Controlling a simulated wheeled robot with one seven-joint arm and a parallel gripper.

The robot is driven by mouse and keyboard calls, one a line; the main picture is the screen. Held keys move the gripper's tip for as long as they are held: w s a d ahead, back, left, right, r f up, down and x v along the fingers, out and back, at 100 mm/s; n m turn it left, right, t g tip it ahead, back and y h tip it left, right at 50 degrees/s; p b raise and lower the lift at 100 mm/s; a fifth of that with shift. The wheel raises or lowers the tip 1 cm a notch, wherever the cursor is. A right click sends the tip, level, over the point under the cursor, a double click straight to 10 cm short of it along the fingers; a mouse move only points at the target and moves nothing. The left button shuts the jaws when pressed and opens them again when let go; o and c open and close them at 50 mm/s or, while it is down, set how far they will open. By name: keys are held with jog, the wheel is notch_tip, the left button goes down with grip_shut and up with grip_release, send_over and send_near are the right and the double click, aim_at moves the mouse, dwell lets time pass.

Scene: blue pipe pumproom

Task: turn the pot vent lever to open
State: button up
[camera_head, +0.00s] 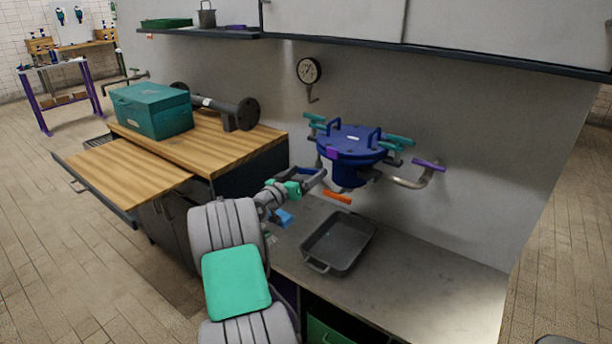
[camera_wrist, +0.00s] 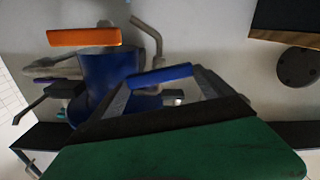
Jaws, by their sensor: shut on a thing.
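The blue pot (camera_head: 350,150) is mounted at the wall, with a lid, two upright handles and several teal clamps. It also shows in the wrist view (camera_wrist: 108,82). My gripper (camera_head: 314,178) is at the pot's lower left side. In the wrist view my gripper (camera_wrist: 162,84) has a blue lever (camera_wrist: 162,75) between its fingertips and is shut on it. An orange lever (camera_head: 337,197) sticks out below the pot, apart from my gripper, and shows in the wrist view (camera_wrist: 84,37). A purple lever (camera_head: 428,164) is on the pipe to the right.
A grey tray (camera_head: 370,238) lies on the counter below the pot. A teal toolbox (camera_head: 152,110) and a dark flanged pipe (camera_head: 225,112) stand on the wooden worktop to the left. A gauge (camera_head: 308,70) is on the wall. The counter right of the tray is clear.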

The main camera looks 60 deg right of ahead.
jog(key=n, duration=0.4)
jog(key=shift+w, duration=0.1)
jog(key=n+p, duration=0.1)
jog(key=n, duration=0.3)
jog(key=shift+w+f, duration=0.1)
jog(key=n+p, duration=0.2)
jog(key=n, duration=0.2)
jog(key=shift+n, duration=0.3)
jog(key=shift+f+n+p, duration=0.2)
jog(key=shift+n+p, duration=0.25)
jog(key=shift+n, duration=0.95)
jog(key=o, duration=1.1)
jog(key=w+a, duration=0.1)
jog(key=a, duration=0.6)
jog(key=shift+a, duration=0.35)
jog(key=shift+w, duration=0.15)
